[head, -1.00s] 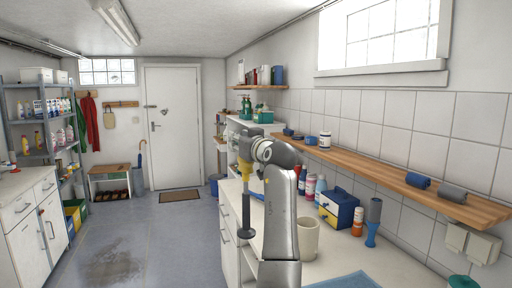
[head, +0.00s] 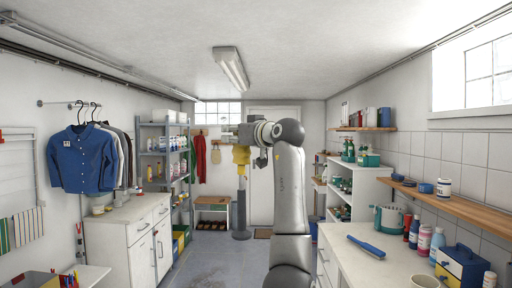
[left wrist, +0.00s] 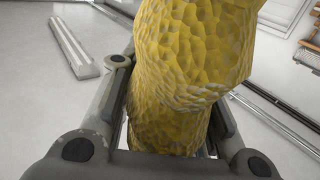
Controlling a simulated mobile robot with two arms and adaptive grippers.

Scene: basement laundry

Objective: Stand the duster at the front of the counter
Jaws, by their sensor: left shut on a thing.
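The duster (head: 241,157) has a bumpy yellow upper part, with a thin stem and a wider dark end below it. It hangs upright in the head view, in front of the far door and floor. My left gripper (head: 243,145) is shut on its yellow part; in the left wrist view the yellow duster (left wrist: 190,60) fills the space between the fingers. A white counter (head: 358,268) stands at the lower right, apart from the duster. My right gripper is not in view.
On the counter lie a blue brush (head: 366,246), a teal-and-grey container (head: 387,219), bottles (head: 437,241) and a blue toolbox (head: 461,266). A wooden shelf (head: 460,206) runs above. A white cabinet (head: 130,237) stands left. The floor (head: 215,262) between is clear.

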